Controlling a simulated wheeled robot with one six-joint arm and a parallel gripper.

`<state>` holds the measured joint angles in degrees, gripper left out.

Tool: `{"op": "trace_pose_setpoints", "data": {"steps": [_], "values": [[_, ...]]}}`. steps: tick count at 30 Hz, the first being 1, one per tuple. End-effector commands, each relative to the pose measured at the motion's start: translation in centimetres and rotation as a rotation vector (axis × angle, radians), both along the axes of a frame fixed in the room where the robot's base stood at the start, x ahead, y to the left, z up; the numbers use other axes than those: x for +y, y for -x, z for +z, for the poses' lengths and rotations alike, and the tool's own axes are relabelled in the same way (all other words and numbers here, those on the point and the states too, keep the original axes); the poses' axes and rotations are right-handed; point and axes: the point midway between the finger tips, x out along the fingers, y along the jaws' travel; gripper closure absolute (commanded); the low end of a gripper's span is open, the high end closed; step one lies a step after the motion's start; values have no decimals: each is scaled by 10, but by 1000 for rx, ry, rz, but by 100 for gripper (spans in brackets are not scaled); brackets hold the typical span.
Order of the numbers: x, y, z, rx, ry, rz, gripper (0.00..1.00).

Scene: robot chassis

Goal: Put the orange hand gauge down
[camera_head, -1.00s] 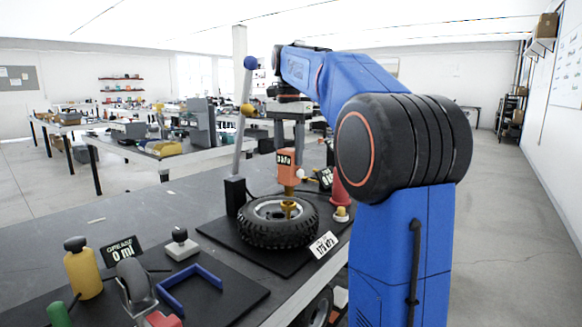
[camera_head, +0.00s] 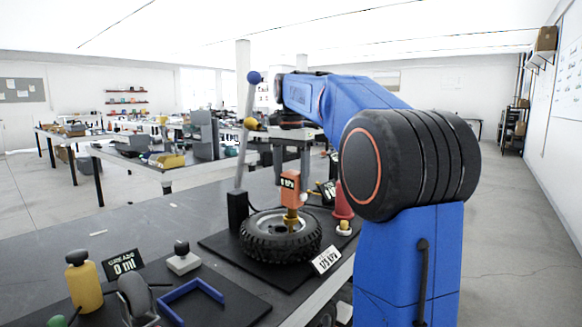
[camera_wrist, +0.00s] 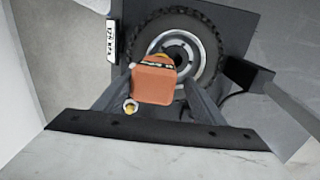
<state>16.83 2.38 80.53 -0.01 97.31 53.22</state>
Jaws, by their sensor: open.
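The orange hand gauge (camera_head: 290,190) stands upright over the hub of the black tire (camera_head: 262,249), with its yellow lower part at the wheel's middle. My gripper (camera_head: 291,168) is above it, fingers pointing down. In the wrist view the gauge's orange top (camera_wrist: 153,86) sits between the two spread fingers of my gripper (camera_wrist: 158,80). The fingers look apart from it, though exact clearance is hard to tell. The gauge hides part of the wheel hub.
The tire lies on a black mat (camera_head: 215,242) on the grey bench. A black post with a lever (camera_head: 238,210) stands left of it, a red cone (camera_head: 343,202) right. A yellow bottle (camera_head: 84,283) and blue bracket (camera_head: 192,294) are at the front left.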

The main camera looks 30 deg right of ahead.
Motion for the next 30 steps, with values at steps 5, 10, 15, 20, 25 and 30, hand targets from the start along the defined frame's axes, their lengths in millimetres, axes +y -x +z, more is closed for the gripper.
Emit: {"op": "trace_pose_setpoints", "data": {"steps": [5,10,15,20,25,30], "values": [[0,0,23,-5,1,0,36],[0,-1,57,-6,2,0,36],[0,-1,87,-6,2,0,36],[0,0,107,-5,1,0,36],[0,0,117,-4,1,0,36],[0,0,119,-4,1,0,36]]}}
